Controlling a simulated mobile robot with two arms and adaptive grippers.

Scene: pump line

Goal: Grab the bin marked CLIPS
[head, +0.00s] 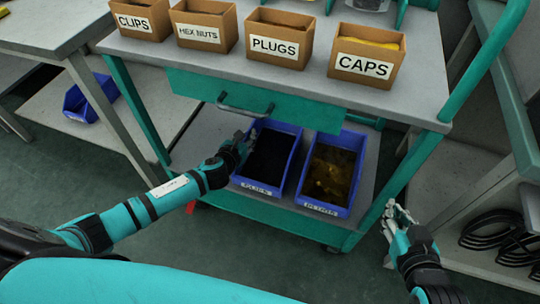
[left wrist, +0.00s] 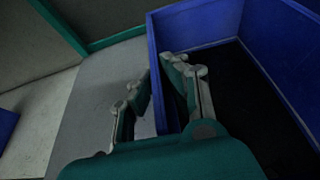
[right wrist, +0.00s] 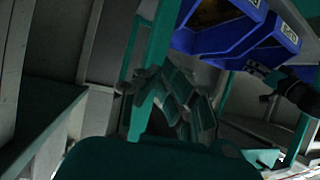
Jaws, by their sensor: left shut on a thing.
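A blue bin (head: 267,156) with dark contents stands on the cart's lower shelf; its small front label looks like CLIPS but is blurred. My left gripper (head: 243,138) is at its left wall. In the left wrist view, the fingers (left wrist: 158,72) are on either side of the blue bin's wall (left wrist: 164,92), shut on it. A cardboard box marked CLIPS (head: 140,21) stands on the cart's top at the far left. My right gripper (head: 398,212) is empty and open, right of the cart; it also shows in the right wrist view (right wrist: 158,85).
A second blue bin (head: 328,207) with yellowish contents stands close on the right. Above are a green drawer with a handle (head: 245,108) and boxes marked HEX NUTS (head: 203,30), PLUGS (head: 278,44) and CAPS (head: 364,67). A cart post (head: 401,180) is near my right gripper.

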